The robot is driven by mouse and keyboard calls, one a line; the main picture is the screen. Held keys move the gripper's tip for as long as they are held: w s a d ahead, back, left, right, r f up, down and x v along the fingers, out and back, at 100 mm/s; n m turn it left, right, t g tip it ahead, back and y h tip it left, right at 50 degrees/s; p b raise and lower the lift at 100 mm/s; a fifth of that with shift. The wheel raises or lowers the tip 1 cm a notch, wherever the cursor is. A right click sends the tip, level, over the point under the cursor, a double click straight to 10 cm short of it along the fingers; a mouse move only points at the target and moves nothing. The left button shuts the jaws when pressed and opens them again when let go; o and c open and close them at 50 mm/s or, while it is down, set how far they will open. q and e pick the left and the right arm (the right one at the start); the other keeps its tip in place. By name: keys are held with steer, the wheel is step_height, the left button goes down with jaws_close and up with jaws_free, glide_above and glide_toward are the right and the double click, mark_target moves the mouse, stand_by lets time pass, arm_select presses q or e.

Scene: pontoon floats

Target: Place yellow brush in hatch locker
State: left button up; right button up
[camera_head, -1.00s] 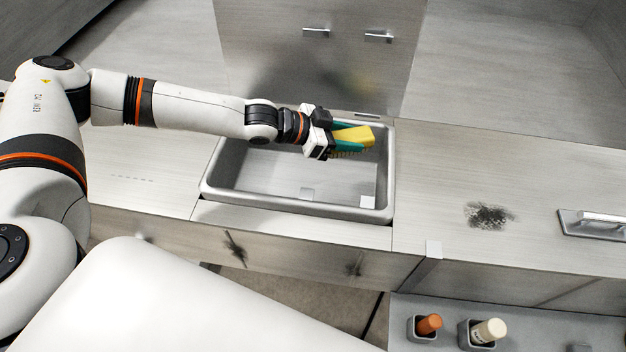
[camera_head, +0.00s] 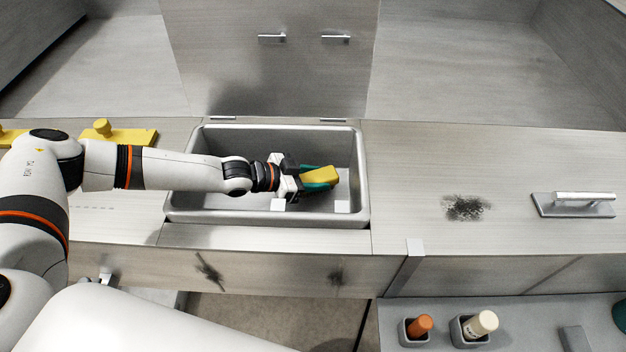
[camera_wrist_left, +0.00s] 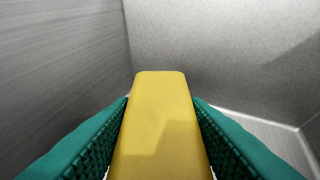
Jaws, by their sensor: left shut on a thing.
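My left gripper (camera_head: 310,181) is shut on the yellow brush (camera_head: 320,174), its green fingers on both sides of it. The brush's yellow block also fills the middle of the left wrist view (camera_wrist_left: 160,125), between the green finger pads (camera_wrist_left: 85,150). Its bristles cannot be made out now. The hatch locker (camera_head: 364,190) is an open grey recessed bin in the counter, with its lid (camera_head: 275,75) raised behind. Gripper and brush are over or inside its right half; whether the brush touches the bottom cannot be told. My right gripper is not in view.
Yellow knobbed pieces (camera_head: 135,137) lie on the counter at left. A dark smudge (camera_head: 466,208) and a handled metal plate (camera_head: 573,205) are on the counter at right. An orange-topped bottle (camera_head: 419,326) and a cream one (camera_head: 481,324) stand in holders at front right.

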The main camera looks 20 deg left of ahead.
arm_select(q)
steer(key=shift+f, duration=0.75)
steer(key=shift+f, duration=0.2)
steer(key=o, duration=1)
